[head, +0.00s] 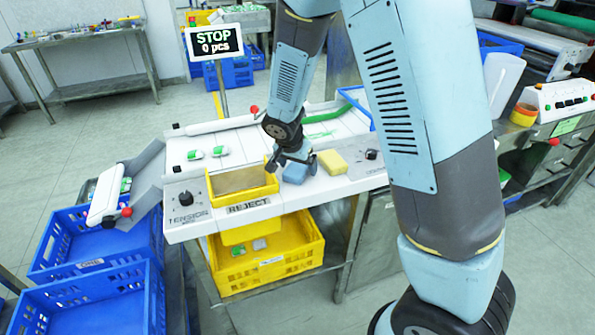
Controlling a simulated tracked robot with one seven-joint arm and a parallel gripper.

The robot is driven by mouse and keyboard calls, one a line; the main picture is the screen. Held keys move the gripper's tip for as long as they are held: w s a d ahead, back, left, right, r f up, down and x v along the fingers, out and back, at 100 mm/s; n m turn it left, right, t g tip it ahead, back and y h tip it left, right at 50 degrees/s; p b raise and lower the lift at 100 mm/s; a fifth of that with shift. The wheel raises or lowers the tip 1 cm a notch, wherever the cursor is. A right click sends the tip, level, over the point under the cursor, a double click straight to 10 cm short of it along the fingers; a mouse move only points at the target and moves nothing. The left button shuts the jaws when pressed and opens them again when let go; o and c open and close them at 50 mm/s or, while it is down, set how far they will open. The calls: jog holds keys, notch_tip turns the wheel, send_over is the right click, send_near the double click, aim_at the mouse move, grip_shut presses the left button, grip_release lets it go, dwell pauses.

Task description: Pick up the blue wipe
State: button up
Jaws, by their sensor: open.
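The blue wipe (296,174) is a small light-blue block on the white machine top, just right of the yellow REJECT bin. My gripper (290,164) is at the wipe, with its dark fingers apart and pointing down. The fingers partly cover the wipe's far side. I cannot tell whether they touch it or hover just above it.
Another dark knob (371,154) sits to the right. Blue crates (95,300) stand lower left.

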aim_at(297, 166)
jog(key=shift+f, duration=0.15)
dwell(0.3)
jog(key=c, duration=1.1)
jog(key=shift+r, duration=0.5)
notch_tip(297, 166, up, 3)
jog(key=shift+f, duration=0.2)
jog(key=shift+s+d+r, duration=0.65)
jog(key=shift+s+r, duration=1)
jog(key=shift+s, duration=0.6)
jog(key=shift+s+d+r, duration=0.6)
jog(key=shift+s+r, duration=1.05)
jog(key=shift+s, duration=0.65)
jog(key=shift+s+d+r, duration=0.65)
jog(key=shift+s+r, duration=1)
jog(key=shift+s, duration=0.6)
